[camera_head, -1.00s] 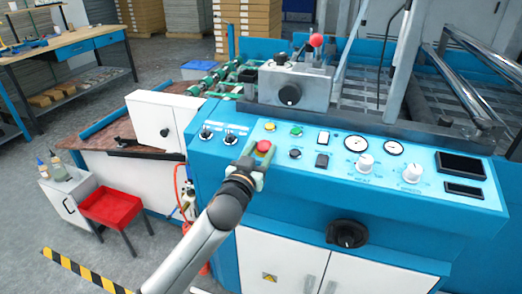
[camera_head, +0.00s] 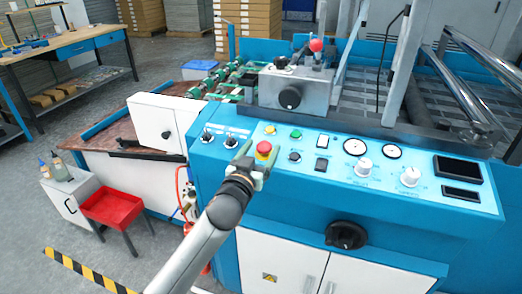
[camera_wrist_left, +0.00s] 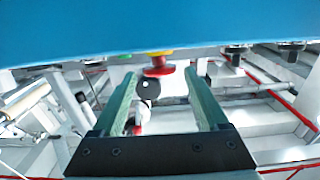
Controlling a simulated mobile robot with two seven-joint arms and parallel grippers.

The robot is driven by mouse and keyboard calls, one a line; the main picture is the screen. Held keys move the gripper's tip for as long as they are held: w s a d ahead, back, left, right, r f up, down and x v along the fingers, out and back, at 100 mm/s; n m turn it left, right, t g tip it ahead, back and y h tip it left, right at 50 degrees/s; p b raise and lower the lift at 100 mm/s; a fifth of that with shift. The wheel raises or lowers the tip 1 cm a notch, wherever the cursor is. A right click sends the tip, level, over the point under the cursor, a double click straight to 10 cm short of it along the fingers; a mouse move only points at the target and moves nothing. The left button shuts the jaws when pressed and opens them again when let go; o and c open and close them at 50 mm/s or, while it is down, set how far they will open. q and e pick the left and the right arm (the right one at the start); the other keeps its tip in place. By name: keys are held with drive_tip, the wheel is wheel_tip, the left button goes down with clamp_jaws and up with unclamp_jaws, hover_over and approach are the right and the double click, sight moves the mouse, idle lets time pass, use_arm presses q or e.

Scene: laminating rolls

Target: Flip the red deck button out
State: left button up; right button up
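The red deck button (camera_head: 264,148) stands on a yellow base at the left part of the blue control panel (camera_head: 320,190). My left gripper (camera_head: 256,164) is at this button, its fingers on either side of it in the head view. In the left wrist view the red button (camera_wrist_left: 158,71) hangs below its yellow collar, between the two green fingertips (camera_wrist_left: 160,75). A gap shows on both sides, so the gripper is open and not touching it there. My right gripper is in neither view.
A red-knobbed lever (camera_head: 316,45) stands behind the panel.

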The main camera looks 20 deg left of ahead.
use_arm(q)
drive_tip(key=shift+f, duration=0.1)
drive_tip(key=shift+s, duration=0.5)
drive_tip(key=s, duration=1.1)
drive_tip(key=shift+s+a, duration=0.2)
drive_tip(key=shift+s, duration=0.1)
drive_tip(key=s+d+f+m+g+h+p, duration=0.1)
drive_tip(key=s+f+g+p, duration=0.7)
drive_tip(key=s+f, duration=1.2)
wheel_tip(320, 180, down, 4)
drive_tip(key=shift+s+d+r+m+g+h+p, duration=0.2)
drive_tip(key=shift+s+d+m+g+h+p, duration=0.15)
drive_tip(key=shift+p, duration=0.35)
drive_tip(key=shift+w, duration=0.1)
